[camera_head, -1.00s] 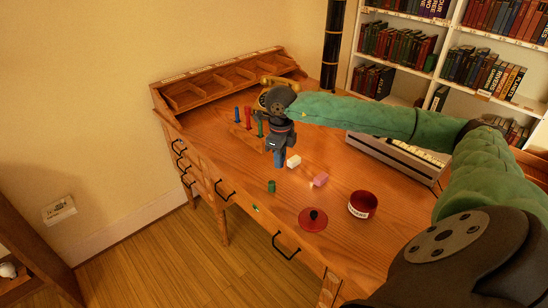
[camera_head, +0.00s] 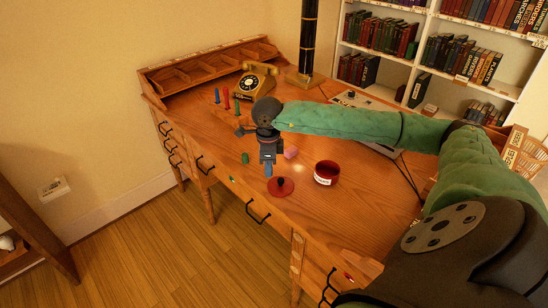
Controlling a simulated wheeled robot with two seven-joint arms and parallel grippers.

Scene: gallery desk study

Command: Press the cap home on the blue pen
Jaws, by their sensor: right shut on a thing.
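The blue pen (camera_head: 217,96) stands upright at the left of the desk, beside a red pen (camera_head: 227,101) and a green pen (camera_head: 238,107). My right gripper (camera_head: 268,161) points down over the front part of the desk, to the right of and nearer than the blue pen, apart from it. It is shut on a small blue cap (camera_head: 268,171), which shows below the fingertips. I cannot tell its exact height above the desk. My left gripper is not in view.
A green cap (camera_head: 245,158) is left of the gripper. A pink block (camera_head: 291,153), a red disc with a dark knob (camera_head: 281,188) and a red pot (camera_head: 326,173) are to its right. A telephone (camera_head: 256,80) and a dark column (camera_head: 307,45) stand behind. The front right desktop is clear.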

